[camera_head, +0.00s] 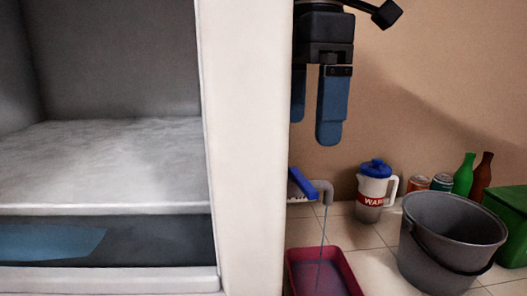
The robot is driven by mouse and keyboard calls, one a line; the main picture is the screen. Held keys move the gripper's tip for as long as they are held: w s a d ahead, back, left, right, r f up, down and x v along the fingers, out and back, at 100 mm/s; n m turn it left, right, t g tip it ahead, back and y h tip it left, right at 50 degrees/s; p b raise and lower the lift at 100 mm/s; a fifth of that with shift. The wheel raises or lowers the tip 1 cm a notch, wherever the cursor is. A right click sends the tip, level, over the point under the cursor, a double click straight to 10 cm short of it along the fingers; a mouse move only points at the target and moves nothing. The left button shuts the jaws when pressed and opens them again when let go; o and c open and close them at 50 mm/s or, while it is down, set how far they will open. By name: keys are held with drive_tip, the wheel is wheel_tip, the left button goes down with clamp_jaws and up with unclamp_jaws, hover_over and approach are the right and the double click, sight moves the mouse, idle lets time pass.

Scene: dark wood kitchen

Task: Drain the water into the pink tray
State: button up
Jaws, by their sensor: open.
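The pink tray (348,272) sits on the tiled floor at the bottom centre, partly cut off by the picture edge and the white cabinet side. A grey spout (326,190) with a blue lever (302,184) sticks out from behind the white cabinet side above the tray. A thin stream of water (322,232) runs from the spout down into the tray. My gripper (313,128) hangs above the spout, pointing down, with its two blue fingers apart and nothing between them. It does not touch the lever.
A white appliance with an open interior (245,150) fills the left. A grey bucket (425,255) stands right of the tray. A blue-lidded jug (374,185), two cans (441,182), green (463,175) and brown (482,175) bottles and a green box (510,215) stand along the wall.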

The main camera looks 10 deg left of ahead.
sight(301, 179)
drive_tip(key=shift+w+a+f, duration=0.1)
drive_tip(key=shift+w+a, duration=0.05)
drive_tip(key=shift+f, duration=3.75)
drive_tip(key=shift+a+r+p, duration=0.1)
drive_tip(key=shift+p, duration=0.3)
drive_tip(key=c, duration=1.2)
